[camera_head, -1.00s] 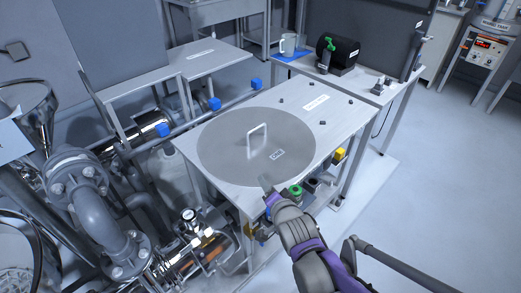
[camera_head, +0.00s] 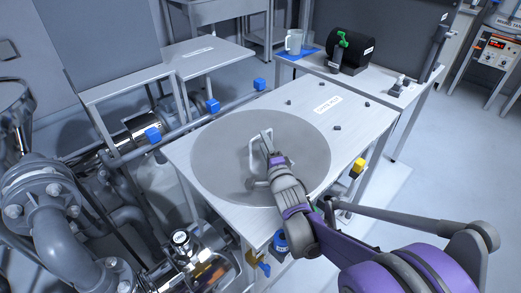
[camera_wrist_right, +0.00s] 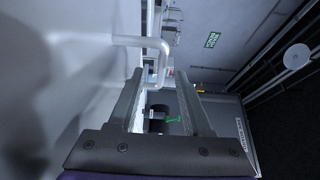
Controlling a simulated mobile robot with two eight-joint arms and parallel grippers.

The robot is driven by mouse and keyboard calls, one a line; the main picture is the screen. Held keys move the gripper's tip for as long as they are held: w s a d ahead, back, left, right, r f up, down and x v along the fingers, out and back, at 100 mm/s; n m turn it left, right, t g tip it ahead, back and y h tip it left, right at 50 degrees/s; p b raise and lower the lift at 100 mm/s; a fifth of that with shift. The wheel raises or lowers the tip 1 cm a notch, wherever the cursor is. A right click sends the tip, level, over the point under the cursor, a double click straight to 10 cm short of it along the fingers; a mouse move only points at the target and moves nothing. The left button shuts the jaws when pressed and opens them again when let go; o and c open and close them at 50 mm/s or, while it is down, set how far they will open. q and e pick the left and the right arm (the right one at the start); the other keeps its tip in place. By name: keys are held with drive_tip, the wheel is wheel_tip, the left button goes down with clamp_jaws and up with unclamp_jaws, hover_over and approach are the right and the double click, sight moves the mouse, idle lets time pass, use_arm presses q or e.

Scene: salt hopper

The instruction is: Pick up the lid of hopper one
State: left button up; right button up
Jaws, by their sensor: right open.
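The lid of hopper one (camera_head: 219,165) is a large round grey disc lying flat on a metal table. Its upright handle (camera_head: 252,150) is a pale loop near the middle of the disc. My right gripper (camera_head: 262,165) is over the lid, close to the handle, and covers part of it and the lid's label. In the right wrist view the handle (camera_wrist_right: 164,62) shows near the tips of the two open fingers (camera_wrist_right: 157,85). I cannot tell whether the fingers touch it. My left gripper is not in view.
The metal table (camera_head: 345,140) has small dark knobs and a label behind the lid. Pipes and valves (camera_head: 50,200) crowd the left. A black cylinder (camera_head: 343,53) and a mug (camera_head: 294,41) stand on the bench behind. Open floor lies to the right.

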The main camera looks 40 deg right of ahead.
sight(261, 141)
drive_tip(key=b+x, duration=0.1)
drive_tip(key=x, duration=0.3)
drive_tip(key=shift+w+r, duration=0.1)
drive_tip(key=shift+r, duration=0.05)
clamp_jaws()
idle(1.2)
